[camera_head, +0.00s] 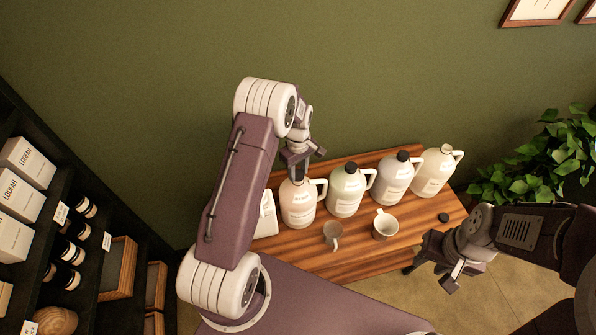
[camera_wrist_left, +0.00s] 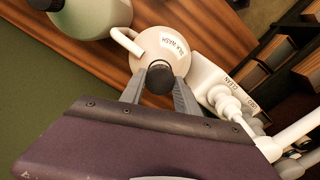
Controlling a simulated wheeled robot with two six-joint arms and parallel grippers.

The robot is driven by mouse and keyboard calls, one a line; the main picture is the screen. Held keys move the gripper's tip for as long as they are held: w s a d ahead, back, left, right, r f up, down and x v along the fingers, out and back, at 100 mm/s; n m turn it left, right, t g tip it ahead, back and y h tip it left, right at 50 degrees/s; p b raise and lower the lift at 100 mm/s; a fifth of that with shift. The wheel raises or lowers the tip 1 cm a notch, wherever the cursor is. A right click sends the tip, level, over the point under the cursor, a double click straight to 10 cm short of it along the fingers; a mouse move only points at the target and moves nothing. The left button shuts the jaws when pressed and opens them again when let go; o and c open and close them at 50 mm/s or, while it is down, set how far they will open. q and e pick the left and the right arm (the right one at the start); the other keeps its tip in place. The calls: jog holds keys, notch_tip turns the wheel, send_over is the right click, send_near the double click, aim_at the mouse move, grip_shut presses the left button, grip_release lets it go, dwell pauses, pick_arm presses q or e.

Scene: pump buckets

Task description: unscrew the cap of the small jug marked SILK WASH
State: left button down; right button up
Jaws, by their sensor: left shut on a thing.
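The small pale pink jug marked SILK WASH (camera_head: 298,208) stands at the left of the row on the wooden table. Its label and shoulder show in the left wrist view (camera_wrist_left: 165,48). My left gripper (camera_head: 298,173) reaches down over its neck. In the left wrist view its two grey fingers are shut on the dark cap (camera_wrist_left: 159,79), one on each side. The jug stands upright, and its white handle points away to the side of the neighbouring jug. I cannot tell how far the cap is turned. My right gripper (camera_head: 429,278) is open and empty, off the table's front right.
A pale green jug (camera_head: 346,192), a lavender-white jug (camera_head: 394,180) and a cream jug (camera_head: 434,174) stand to the right. A loose dark cap (camera_head: 444,217) lies at the table's right. A grey cup (camera_head: 333,236) and a white cup (camera_head: 385,226) stand in front. A white pump container (camera_head: 265,218) is close left.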

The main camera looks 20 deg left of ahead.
aim_at(298, 173)
pick_arm(q)
jog(key=shift+r, duration=0.1)
notch_tip(298, 173, up, 4)
jog(key=p, duration=0.3)
jog(key=shift+f, duration=0.2)
